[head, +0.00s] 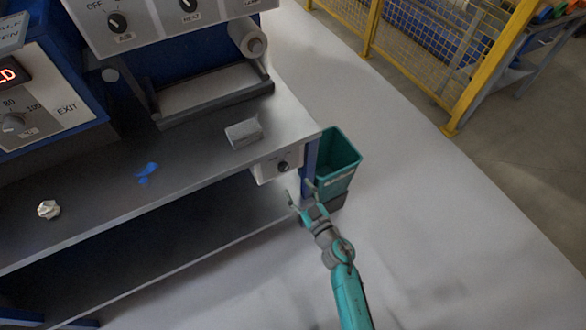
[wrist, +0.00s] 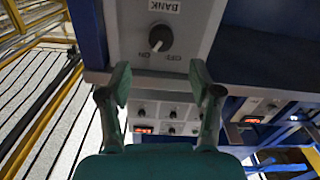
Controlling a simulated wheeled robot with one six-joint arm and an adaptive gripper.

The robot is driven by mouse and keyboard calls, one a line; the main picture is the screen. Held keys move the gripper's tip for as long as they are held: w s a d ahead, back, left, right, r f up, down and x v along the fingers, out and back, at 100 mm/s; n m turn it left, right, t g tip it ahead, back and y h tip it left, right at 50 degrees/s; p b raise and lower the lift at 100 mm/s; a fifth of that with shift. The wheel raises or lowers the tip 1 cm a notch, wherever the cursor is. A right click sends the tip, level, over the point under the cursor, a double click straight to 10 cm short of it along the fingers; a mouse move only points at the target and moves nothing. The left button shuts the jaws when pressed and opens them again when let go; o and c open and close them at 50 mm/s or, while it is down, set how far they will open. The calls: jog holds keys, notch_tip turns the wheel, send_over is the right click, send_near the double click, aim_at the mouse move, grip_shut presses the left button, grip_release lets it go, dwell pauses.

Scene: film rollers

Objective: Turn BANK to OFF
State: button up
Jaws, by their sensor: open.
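The BANK knob (wrist: 160,38) is a round dark knob on a pale panel (wrist: 190,22) in the wrist view, where its lettering is upside down. ON is printed at the lower left of the knob and OFF at the lower right. The knob's white mark seems to point down-left, toward ON. In the head view the knob (head: 283,166) is on a small panel under the bench's right end. My gripper (head: 300,192) is open and empty, just below and in front of that panel. In the wrist view my gripper's fingertips (wrist: 160,72) are apart, short of the knob and touching nothing visible.
A teal bin (head: 342,160) stands close right of the panel. The grey bench top (head: 190,160) holds a grey block (head: 243,133), a blue scrap (head: 147,172) and a crumpled white piece (head: 48,209). A yellow fence (head: 420,75) is behind. The floor at lower right is clear.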

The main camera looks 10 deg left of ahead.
aim_at(285, 170)
jog(key=x, duration=0.8)
jog(key=shift+w+a, duration=0.25)
jog(key=shift+a, duration=0.1)
jog(key=c, duration=1.1)
jog(key=shift+c, duration=0.2)
jog(key=shift+n, duration=0.3)
jog(key=n, duration=1.1)
jog(key=shift+a+f, duration=0.1)
jog(key=shift+n, duration=0.3)
